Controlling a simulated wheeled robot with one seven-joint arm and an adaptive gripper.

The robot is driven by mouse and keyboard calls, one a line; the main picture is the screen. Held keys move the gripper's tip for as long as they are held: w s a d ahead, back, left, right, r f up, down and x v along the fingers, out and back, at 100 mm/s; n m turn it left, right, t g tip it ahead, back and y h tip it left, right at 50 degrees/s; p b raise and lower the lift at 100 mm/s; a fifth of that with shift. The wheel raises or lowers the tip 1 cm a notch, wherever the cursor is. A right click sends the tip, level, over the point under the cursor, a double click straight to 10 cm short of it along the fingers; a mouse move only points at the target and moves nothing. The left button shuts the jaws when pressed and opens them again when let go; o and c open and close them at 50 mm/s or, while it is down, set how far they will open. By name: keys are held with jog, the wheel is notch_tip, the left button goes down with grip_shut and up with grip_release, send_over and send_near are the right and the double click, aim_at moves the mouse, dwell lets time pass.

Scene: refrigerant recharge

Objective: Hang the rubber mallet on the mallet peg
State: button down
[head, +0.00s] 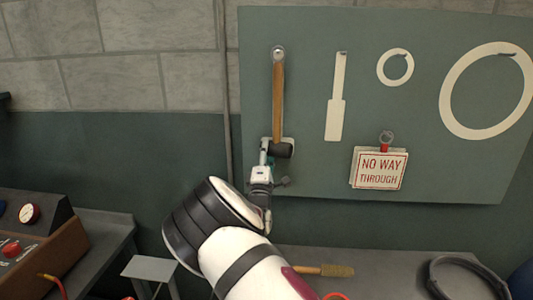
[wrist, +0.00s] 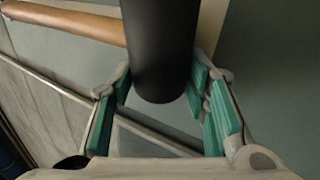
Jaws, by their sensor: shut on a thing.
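The rubber mallet (head: 278,98) is upright in front of the grey-green board, wooden handle up and black head (head: 284,150) down. My gripper (head: 268,152) is at the head, reaching up from below. In the wrist view the black head (wrist: 160,50) sits between the teal finger pads of my gripper (wrist: 165,95), with the handle (wrist: 70,20) running off to the upper left. The round, light end of the mallet peg (head: 278,51) shows at the handle's top. I cannot tell whether the handle is around the peg or just in front of it.
The board (head: 320,180) also bears pale tool outlines and a "NO WAY THROUGH" sign (head: 380,168) right of the mallet. Below, a bench (head: 390,265) holds a brush (head: 338,271) and a black coiled hose (head: 435,280). A control box (head: 50,250) stands at left.

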jog(key=shift+w+d+f+b, duration=0.15)
jog(key=shift+w+f+b, duration=0.2)
jog(key=shift+f, duration=0.1)
dwell(0.8)
jog(key=c, duration=1.1)
grip_release()
jog(key=shift+o, duration=1.3)
jog(key=shift+w+f, duration=0.2)
jog(key=shift+w, duration=0.05)
jog(key=shift+r, duration=0.1)
jog(key=shift+s, duration=0.1)
